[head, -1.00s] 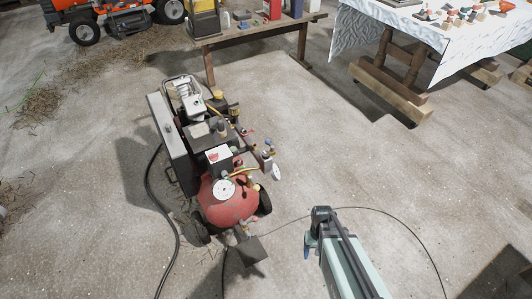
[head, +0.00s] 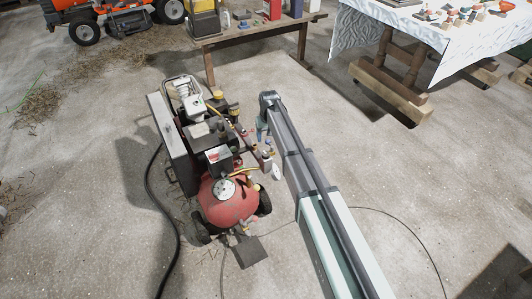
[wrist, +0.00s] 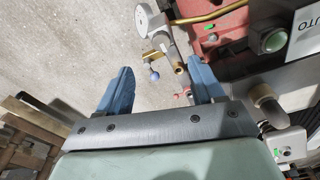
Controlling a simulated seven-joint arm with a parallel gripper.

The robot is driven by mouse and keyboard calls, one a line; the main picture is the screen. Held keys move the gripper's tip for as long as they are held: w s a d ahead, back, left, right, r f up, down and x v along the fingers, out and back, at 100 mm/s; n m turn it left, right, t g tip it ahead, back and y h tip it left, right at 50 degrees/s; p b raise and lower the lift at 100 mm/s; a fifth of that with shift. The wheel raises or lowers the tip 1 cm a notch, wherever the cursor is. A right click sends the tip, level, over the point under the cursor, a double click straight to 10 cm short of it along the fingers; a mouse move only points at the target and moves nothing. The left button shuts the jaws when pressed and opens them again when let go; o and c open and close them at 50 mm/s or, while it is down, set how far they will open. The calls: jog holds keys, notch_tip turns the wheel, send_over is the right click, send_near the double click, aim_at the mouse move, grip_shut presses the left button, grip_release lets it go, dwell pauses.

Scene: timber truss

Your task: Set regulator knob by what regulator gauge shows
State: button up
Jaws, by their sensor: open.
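A red air compressor (head: 228,206) stands on the floor in the head view. A white round gauge (head: 277,172) sits at the right end of its pipework; a white gauge also shows at the top of the wrist view (wrist: 150,22). Another white dial (head: 224,188) sits on the front of the tank. I cannot read either dial or tell for certain which is the regulator's. My gripper (head: 262,130) is beside the pipework; its blue fingers are open and empty in the wrist view (wrist: 160,68). A small blue ball-shaped handle (wrist: 154,75) and brass fitting (wrist: 180,66) show between them. I cannot pick out the regulator knob.
A black hose (head: 150,190) runs along the floor left of the compressor. A wooden table (head: 255,33) with containers stands behind, and a cloth-covered table (head: 425,35) at the upper right. An orange mower (head: 120,20) is at the upper left. Floor right of my arm is mostly clear.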

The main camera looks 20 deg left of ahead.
aim_at(266, 154)
jog(key=w+a, duration=0.2)
jog(key=w, duration=0.2)
jog(key=shift+n+g, duration=0.4)
jog(key=f, duration=0.9)
jog(key=s+f, duration=0.1)
jog(key=f, duration=0.4)
jog(key=shift+d+f, duration=0.25)
jog(key=shift+f, duration=0.1)
jog(key=shift+c, duration=0.5)
jog(key=c, duration=1)
jog(key=shift+o, duration=0.2)
